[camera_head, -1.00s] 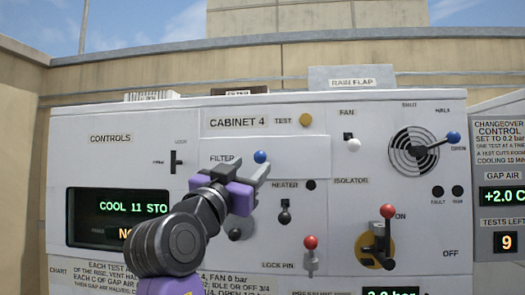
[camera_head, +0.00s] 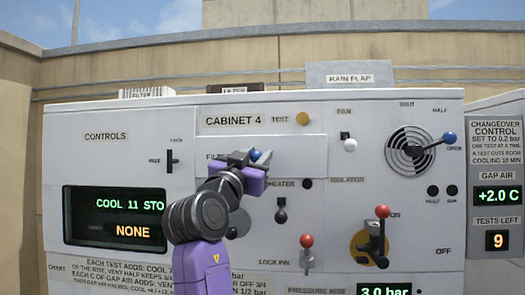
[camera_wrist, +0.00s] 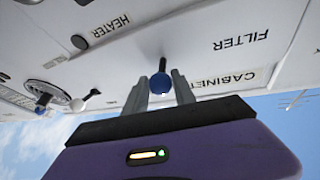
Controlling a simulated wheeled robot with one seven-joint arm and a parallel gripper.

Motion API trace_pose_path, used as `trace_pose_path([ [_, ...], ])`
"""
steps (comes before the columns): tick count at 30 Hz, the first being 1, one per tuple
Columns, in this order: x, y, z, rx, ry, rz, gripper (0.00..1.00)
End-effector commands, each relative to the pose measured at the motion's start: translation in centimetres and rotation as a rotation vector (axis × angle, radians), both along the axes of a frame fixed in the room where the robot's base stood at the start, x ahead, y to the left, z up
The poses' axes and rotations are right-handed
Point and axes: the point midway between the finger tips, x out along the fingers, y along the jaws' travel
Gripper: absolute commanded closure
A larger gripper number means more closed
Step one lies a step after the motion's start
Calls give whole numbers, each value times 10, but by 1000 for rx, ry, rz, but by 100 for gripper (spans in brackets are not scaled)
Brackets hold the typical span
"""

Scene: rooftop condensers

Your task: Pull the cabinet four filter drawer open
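The cabinet four filter drawer is a white panel (camera_head: 300,150) below the CABINET 4 label (camera_head: 237,121). Its handle ends in a blue knob (camera_head: 254,155), partly hidden by my gripper (camera_head: 251,158). The FILTER label (camera_wrist: 241,40) appears upside down there. The drawer panel looks flush with the cabinet face.
A heater lever (camera_head: 281,212), a red lock pin knob (camera_head: 306,241), a red isolator lever (camera_head: 382,212) and a white fan knob (camera_head: 350,145) project nearby. A blue vent lever (camera_head: 449,137) is at right. A lit display (camera_head: 115,218) is at left.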

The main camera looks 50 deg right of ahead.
Motion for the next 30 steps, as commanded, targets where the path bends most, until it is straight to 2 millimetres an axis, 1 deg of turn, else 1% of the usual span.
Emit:
trace_pose_path([
  [1,0,0,0,0,0,-1,82],
  [3,-1,0,0,2,0,-2,95],
  [4,-1,-1,0,1,1,-2,100],
  [30,-2,-3,-2,5,1,-8,100],
])
